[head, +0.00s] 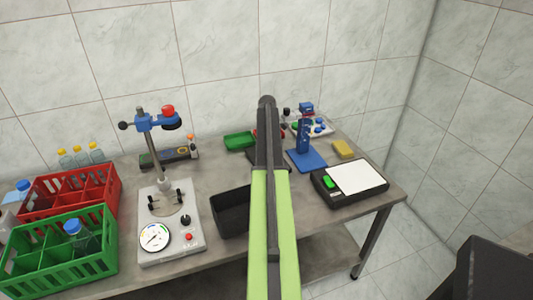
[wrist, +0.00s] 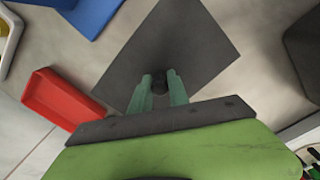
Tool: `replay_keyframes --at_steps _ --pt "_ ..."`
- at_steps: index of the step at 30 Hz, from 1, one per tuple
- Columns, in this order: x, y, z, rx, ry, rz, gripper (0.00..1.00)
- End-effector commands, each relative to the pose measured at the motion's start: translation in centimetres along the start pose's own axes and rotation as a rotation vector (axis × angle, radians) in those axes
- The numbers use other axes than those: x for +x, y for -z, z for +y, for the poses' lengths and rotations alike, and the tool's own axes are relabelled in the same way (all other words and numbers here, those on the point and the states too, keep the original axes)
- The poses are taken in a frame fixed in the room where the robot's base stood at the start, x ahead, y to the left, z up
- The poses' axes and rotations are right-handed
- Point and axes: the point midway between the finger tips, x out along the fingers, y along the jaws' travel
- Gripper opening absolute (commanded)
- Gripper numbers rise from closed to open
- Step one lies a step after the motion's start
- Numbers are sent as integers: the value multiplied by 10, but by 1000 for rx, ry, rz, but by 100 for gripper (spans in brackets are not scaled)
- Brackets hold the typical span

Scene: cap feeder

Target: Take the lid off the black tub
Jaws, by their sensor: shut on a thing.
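The black tub (head: 230,212) stands on the table left of my arm in the head view. Its top looks open and dark inside; my arm hides part of its right side. The lid (wrist: 190,40) is a flat dark square plate with a small black knob (wrist: 159,86). My gripper (wrist: 160,88) is shut on this knob, with a finger on each side. The lid is apart from the tub. Whether it touches the table is unclear. In the head view my arm hides the gripper and most of the lid.
A red tray (wrist: 62,98) lies beside the lid, and a blue stand (head: 305,158) is close by. A scale (head: 350,183) is at right. A gauge device (head: 168,228), a red crate (head: 70,194) and a green crate (head: 58,255) fill the left.

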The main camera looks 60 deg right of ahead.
Motion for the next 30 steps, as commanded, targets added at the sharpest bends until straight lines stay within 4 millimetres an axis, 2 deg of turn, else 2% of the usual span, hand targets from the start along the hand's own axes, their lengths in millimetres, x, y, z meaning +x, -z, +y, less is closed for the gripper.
replay_keyframes --at_steps 7,8,13,20,24,30 --pt "0 0 0 0 0 0 0" --pt "0 0 0 0 0 0 24" --pt "0 0 0 0 0 0 46" --pt "0 0 0 0 0 0 47" --pt "1 0 0 0 0 0 65" --pt "1 0 0 0 0 0 65"
